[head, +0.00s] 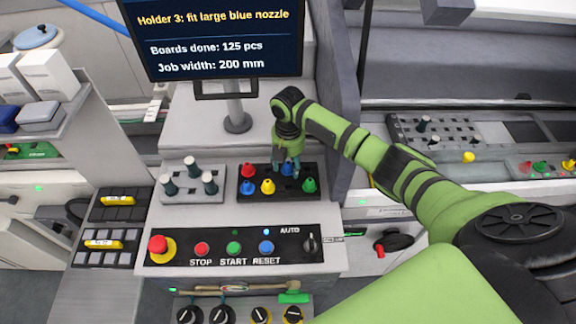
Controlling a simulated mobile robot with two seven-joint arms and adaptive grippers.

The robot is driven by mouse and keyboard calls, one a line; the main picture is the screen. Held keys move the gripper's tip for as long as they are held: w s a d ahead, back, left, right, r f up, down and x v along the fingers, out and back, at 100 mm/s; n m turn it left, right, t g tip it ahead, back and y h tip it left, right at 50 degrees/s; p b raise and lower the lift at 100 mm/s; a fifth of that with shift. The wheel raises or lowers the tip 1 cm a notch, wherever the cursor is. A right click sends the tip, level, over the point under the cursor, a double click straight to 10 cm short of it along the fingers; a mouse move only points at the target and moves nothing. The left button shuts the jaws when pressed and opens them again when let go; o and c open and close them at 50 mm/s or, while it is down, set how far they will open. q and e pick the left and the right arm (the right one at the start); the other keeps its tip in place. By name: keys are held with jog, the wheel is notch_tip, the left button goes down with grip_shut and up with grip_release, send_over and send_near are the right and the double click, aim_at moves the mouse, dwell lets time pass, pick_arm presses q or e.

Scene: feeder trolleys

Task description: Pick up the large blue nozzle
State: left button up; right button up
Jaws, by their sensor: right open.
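A black nozzle tray (277,196) lies on the machine top below the monitor. It holds a red nozzle (248,170), a yellow nozzle (268,186), a green nozzle (309,185) and two blue ones. One blue nozzle (248,187) is at the front left. The other blue nozzle (287,169) is in the back row, partly hidden by my right gripper (287,166). That gripper points down over it with its fingers open; whether they touch it I cannot tell. Which blue nozzle is larger is hard to tell. My left gripper is out of view.
A grey holder (193,196) with several dark-based pegs stands left of the tray. The button panel (218,258) with a red emergency knob (160,246) is in front. The monitor (215,40) on its stand (237,120) rises behind, and a grey upright wall (340,110) is close on the right.

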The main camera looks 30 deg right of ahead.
grip_shut()
jog(key=shift+r, duration=0.1)
jog(key=shift+r, duration=0.6)
notch_tip(320, 180, up, 11)
jog(key=b, duration=0.4)
notch_tip(320, 180, up, 6)
send_over(288, 163)
jog(key=shift+f, duration=0.15)
